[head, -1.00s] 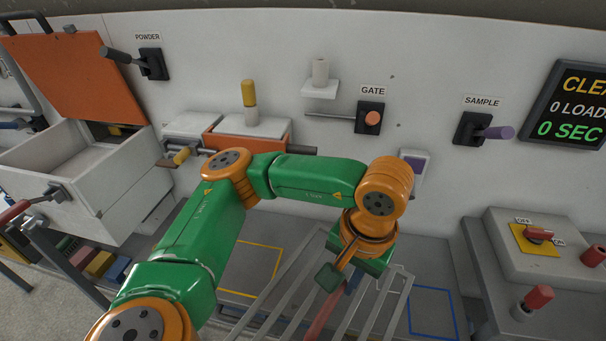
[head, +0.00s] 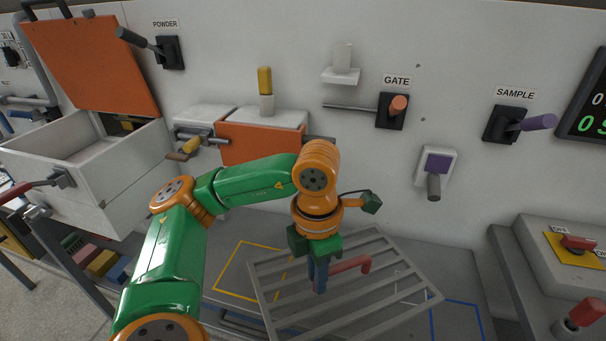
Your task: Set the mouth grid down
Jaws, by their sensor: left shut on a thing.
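The mouth grid is a grey frame of parallel bars (head: 412,290) with a red handle (head: 352,266) on it. It is in the lower middle of the head view, over the grey bench. My left gripper (head: 319,283) points down from above and is shut on the red handle; its arm comes in from the left. The grid overlaps the right side of the yellow outline (head: 228,268) and reaches near the blue outline (head: 456,302). I cannot tell whether it touches the bench. My right gripper is not in view.
An open white bin (head: 75,165) with an orange lid (head: 95,65) stands left. An orange-fronted unit (head: 255,143) sits behind my arm. The GATE lever (head: 397,104) and SAMPLE lever (head: 535,123) stick out from the wall. A switch box (head: 545,260) stands right.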

